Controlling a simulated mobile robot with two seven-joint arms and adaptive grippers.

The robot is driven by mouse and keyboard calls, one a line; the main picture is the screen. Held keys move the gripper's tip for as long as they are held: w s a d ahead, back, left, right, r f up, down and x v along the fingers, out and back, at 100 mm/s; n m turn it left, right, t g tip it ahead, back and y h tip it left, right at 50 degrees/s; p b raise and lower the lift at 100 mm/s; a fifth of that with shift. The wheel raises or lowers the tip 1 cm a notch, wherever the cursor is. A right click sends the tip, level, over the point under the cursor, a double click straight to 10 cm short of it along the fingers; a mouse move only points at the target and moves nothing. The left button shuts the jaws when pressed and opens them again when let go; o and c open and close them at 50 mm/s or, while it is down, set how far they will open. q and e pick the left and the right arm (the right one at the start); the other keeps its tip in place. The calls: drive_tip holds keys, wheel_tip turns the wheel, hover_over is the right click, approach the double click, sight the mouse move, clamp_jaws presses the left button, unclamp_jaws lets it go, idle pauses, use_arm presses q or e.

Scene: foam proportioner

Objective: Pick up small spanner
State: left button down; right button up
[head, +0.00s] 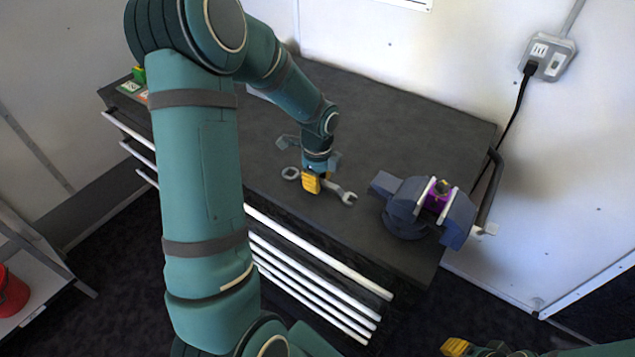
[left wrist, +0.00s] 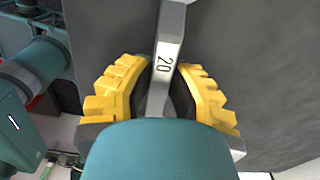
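The small spanner (head: 345,196) is grey metal and appears to lie on the dark cabinet top, its open jaw end showing just right of my left gripper. In the left wrist view, a grey handle marked 20 (left wrist: 163,65) runs between the yellow fingers. My left gripper (head: 312,184) points down at the spanner's middle. Its fingers (left wrist: 164,85) sit close against both sides of the handle and look shut on it. The gripper hides the spanner's middle. My right gripper (head: 457,346) shows only partly at the bottom edge; its opening cannot be seen.
A blue-grey vise (head: 405,208) holding a purple part (head: 438,196) stands right of the spanner, near the cabinet's (head: 420,112) right end. Small coloured items (head: 138,76) lie at the far left. A socket with a black cable (head: 549,57) is on the wall. The back right top is clear.

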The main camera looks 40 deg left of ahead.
idle(0.5)
use_arm(q)
wheel_tip(320, 180, up, 10)
drive_tip(key=shift+p, duration=0.85)
drive_tip(key=c, duration=1.6)
unclamp_jaws()
clamp_jaws()
